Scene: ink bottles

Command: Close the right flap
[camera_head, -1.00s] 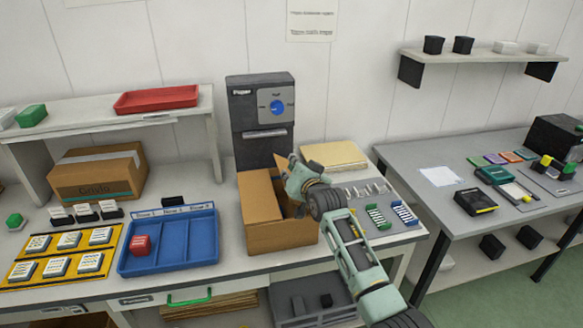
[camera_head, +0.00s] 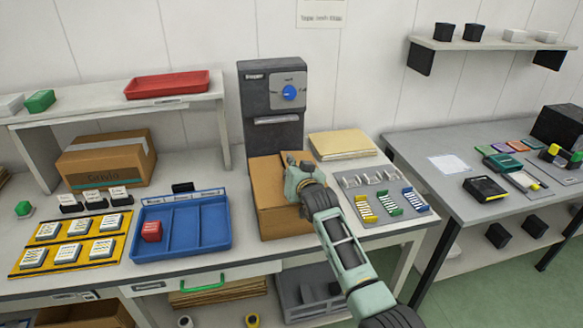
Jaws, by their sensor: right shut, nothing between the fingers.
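The brown cardboard box (camera_head: 287,222) stands on the white workbench in front of the dark dispenser machine. Its top (camera_head: 264,178) now looks covered by cardboard lying about flat on the left and back. My right gripper (camera_head: 293,168) is shut and empty, over the right part of the box top, touching or just above it. The gripper and its wrist hide most of the right flap, so I cannot tell whether that flap lies fully flat. My left gripper is not in view.
The dispenser (camera_head: 271,140) rises directly behind the box. A blue divided tray (camera_head: 184,248) with a red block stands to the left. Folders (camera_head: 341,145) lie behind right, and a grey mat (camera_head: 365,215) with small clips is close on the right, beside my arm.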

